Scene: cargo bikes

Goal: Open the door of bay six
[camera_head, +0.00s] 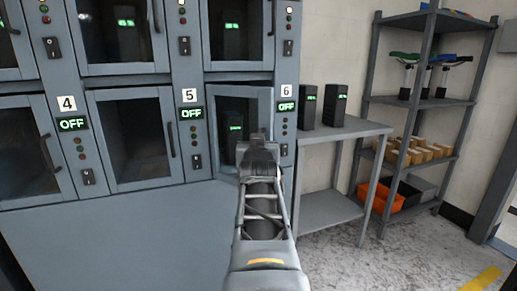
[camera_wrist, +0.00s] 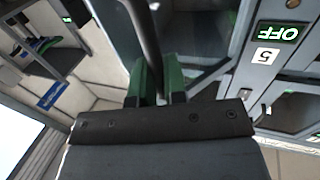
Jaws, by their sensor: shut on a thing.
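The bay six door (camera_head: 222,97) is a grey-framed glass door in the lower row, left of the panel with the number 6 (camera_head: 286,90). A dark battery with green lights (camera_head: 233,128) shows behind its glass. My gripper (camera_head: 260,142) is at the right side of this door and hides its handle in the head view. In the wrist view my green-padded fingers (camera_wrist: 159,84) are shut on the dark bar handle (camera_wrist: 143,30), which runs between them.
The number 5 panel (camera_head: 190,95) and its display reading OFF are left of the door. A grey table (camera_head: 345,128) with two dark batteries stands close on the right. A shelf rack (camera_head: 425,18) stands beyond it. Floor (camera_head: 400,258) is clear at the lower right.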

